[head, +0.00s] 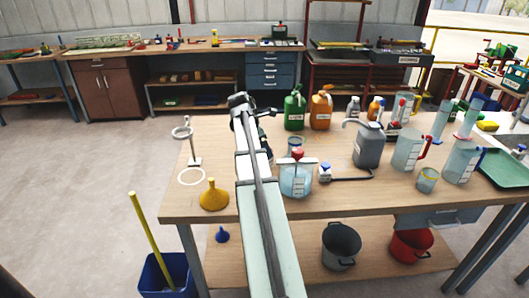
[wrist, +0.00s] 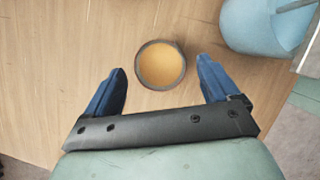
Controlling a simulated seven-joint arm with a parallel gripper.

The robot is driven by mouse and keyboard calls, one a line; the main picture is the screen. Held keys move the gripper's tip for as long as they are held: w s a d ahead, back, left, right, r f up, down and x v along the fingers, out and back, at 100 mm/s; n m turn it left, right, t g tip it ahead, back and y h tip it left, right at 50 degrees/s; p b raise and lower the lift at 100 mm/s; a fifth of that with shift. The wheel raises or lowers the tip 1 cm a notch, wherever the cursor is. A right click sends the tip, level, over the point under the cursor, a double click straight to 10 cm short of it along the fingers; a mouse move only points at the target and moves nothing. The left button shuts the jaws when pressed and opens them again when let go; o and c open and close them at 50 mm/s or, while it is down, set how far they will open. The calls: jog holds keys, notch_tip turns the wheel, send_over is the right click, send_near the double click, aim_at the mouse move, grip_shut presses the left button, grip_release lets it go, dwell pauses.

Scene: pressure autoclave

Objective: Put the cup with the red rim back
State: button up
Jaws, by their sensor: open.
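In the wrist view a small round cup (wrist: 161,65) stands upright on the wooden bench. My gripper (wrist: 161,68) is open, with one blue finger on each side of the cup and a gap to both. In the head view a small clear cup (head: 296,145) behind the blue jar looks like the same one. My gripper (head: 267,146) is mostly hidden behind my arm there, just left of that cup. I cannot make out a red rim on any cup; another small cup (head: 427,181) has a yellowish rim.
The blue jar (head: 295,182) with a red knob stands close by and also shows in the wrist view (wrist: 262,24). A white ring (head: 192,176), a ring stand (head: 195,160) and a yellow funnel (head: 214,196) are at left. Jugs and bottles crowd the right.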

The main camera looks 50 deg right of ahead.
jog(key=v, duration=0.8)
jog(key=shift+a+r, duration=0.2)
jog(key=shift+r, duration=0.05)
jog(key=shift+w, duration=0.1)
